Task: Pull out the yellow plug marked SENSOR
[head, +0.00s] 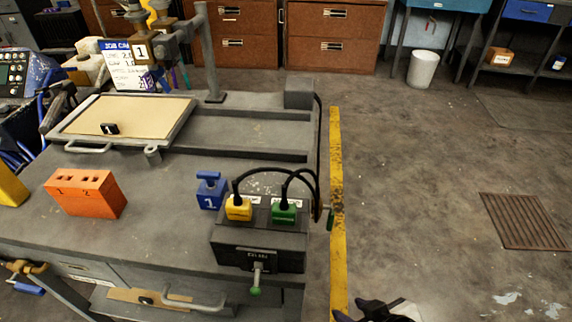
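The yellow plug (239,209) sits in the top of a dark connector box (226,247) at the right end of the grey bench. A black cable arches from its top to the right. A green plug (284,213) with its own black cable sits beside it on the right. Small white labels lie behind both plugs; their lettering is too small to read. My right gripper (357,311) is at the bottom edge, partly cut off, to the right of and nearer than the box. Its dark fingertips look apart, with nothing seen between them. My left gripper is out of view.
A blue block marked 1 (211,192) stands just left of the box. A green-tipped lever (256,281) sticks out of the box's front. An orange block (86,194) and a framed tan board (130,116) are further left. Floor beyond the yellow line (337,230) is mostly clear.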

